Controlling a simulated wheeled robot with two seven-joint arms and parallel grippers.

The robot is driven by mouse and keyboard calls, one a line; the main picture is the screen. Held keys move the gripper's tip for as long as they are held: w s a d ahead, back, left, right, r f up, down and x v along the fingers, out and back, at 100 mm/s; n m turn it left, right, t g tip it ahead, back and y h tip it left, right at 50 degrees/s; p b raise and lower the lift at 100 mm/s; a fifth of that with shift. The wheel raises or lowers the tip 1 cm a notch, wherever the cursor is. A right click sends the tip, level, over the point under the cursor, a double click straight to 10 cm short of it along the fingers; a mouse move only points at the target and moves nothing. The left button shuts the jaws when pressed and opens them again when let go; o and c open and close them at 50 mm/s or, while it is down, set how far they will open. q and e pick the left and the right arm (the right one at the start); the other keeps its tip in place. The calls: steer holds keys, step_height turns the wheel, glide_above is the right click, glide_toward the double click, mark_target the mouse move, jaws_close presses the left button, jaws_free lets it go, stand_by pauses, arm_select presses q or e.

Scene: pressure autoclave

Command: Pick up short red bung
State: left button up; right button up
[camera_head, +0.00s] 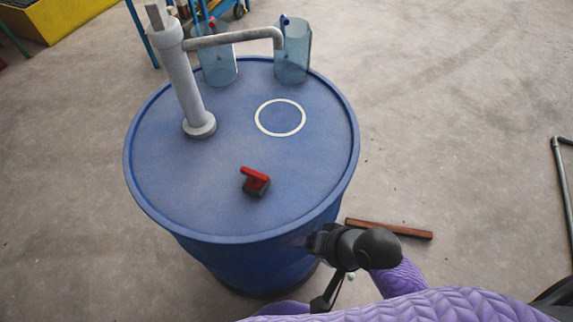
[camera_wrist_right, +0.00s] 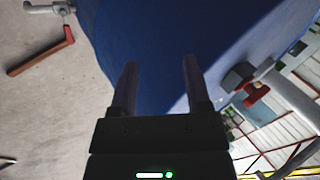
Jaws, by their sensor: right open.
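A red bung (camera_head: 256,181) with a flat red grip on a dark base stands on the near part of the blue drum's lid (camera_head: 200,160). A red and dark piece that looks like the same bung (camera_wrist_right: 256,92) shows at the right of the right wrist view. My right gripper (camera_head: 312,241) is at the drum's near right edge, lower right of the bung and apart from it. In the right wrist view its two fingers (camera_wrist_right: 158,78) are spread with nothing between them, facing the blue drum. My left gripper is not in view.
A grey pump (camera_head: 180,80) with a bent spout rises from the lid's back left. Two clear blue containers (camera_head: 218,65) (camera_head: 292,55) stand at the back, with red and blue bits at their tops. A white ring (camera_head: 303,118) marks the lid. A brown bar (camera_head: 390,229) lies on the floor.

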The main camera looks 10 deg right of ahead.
steer(key=w+a+r+m+y, duration=0.1)
steer(key=m, duration=0.1)
steer(key=w+a+r+m+y, duration=0.1)
steer(key=r+m, duration=0.1)
steer(key=m, duration=0.1)
steer(key=w+a+r+m+y, duration=0.1)
steer(key=m, duration=0.1)
steer(key=shift+w+a+r+t+y, duration=0.1)
steer(key=shift+w+r+t+y, duration=0.05)
steer(key=shift+r+t+y, duration=0.25)
steer(key=m+t+y, duration=0.2)
steer(key=m+t, duration=0.1)
steer(key=m, duration=1)
glide_toward(252, 175)
steer(key=f, duration=0.2)
steer(key=shift+w+a+f, duration=0.25)
steer(key=shift+w+f, duration=0.1)
steer(key=x, duration=0.3)
steer(key=b+x, duration=0.1)
steer(key=x, duration=0.2)
steer(key=r+x, duration=0.1)
steer(key=x, duration=0.2)
steer(key=shift+w+b, duration=0.25)
steer(key=shift+b, duration=0.1)
steer(key=shift+w+a+f, duration=0.1)
steer(key=shift+w+a, duration=0.05)
steer(key=shift+a, duration=0.05)
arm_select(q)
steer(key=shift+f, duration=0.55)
